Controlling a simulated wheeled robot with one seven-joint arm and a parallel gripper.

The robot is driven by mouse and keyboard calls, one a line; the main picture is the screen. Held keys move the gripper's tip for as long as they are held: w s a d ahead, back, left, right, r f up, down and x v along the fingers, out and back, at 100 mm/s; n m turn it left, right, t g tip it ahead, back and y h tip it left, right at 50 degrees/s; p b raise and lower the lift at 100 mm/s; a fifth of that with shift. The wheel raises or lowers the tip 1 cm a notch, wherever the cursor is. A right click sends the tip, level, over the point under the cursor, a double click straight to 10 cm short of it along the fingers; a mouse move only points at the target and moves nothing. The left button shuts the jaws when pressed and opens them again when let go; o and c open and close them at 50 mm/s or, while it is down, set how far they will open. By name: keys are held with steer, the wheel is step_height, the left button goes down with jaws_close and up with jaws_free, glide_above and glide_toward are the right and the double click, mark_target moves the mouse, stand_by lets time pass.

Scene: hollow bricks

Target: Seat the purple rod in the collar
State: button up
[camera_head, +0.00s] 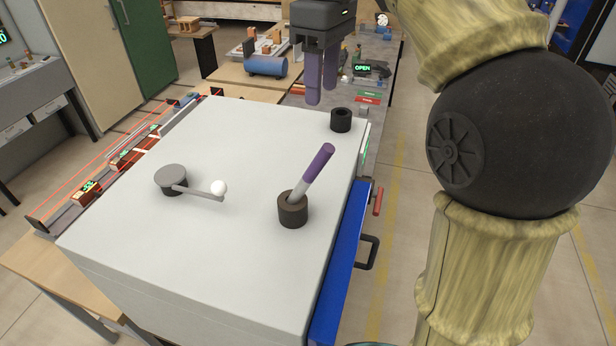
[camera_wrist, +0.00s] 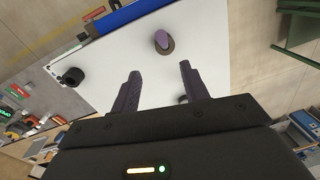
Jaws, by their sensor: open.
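The purple rod (camera_head: 318,163) has a pale lower part and leans to the upper right. Its lower end is inside the mouth of a dark brown collar (camera_head: 292,211) on the white box top; how deep it sits is hidden. In the wrist view the rod (camera_wrist: 161,38) is seen nearly end-on, over the collar (camera_wrist: 168,52). A second, black collar (camera_head: 341,121) stands empty near the box's far right corner, and also shows in the wrist view (camera_wrist: 72,76). My gripper (camera_head: 321,93) is open and empty, raised above the far edge, apart from the rod.
A grey pivot with a lever (camera_head: 172,176) ending in a white ball (camera_head: 218,187) stands left of the rod. A blue door (camera_head: 342,265) with a handle is on the box's right side. The white top (camera_head: 200,260) is otherwise clear.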

glide_toward(315, 167)
steer(key=f, duration=0.3)
steer(key=w+f, duration=0.1)
steer(key=f, duration=0.2)
steer(key=shift+d, duration=0.15)
steer(key=shift+p, duration=0.35)
steer(key=shift+s+f+p, duration=0.1)
steer(key=shift+f+p, duration=0.25)
steer(key=shift+f, duration=0.3)
steer(key=shift+s+a+f+p, duration=0.1)
steer(key=shift+f+p, duration=0.2)
steer(key=shift+f, duration=0.65)
steer(key=shift+s+a+f+p, duration=0.1)
steer(key=shift+f+p, duration=0.15)
steer(key=shift+f, duration=0.7)
jaws_close()
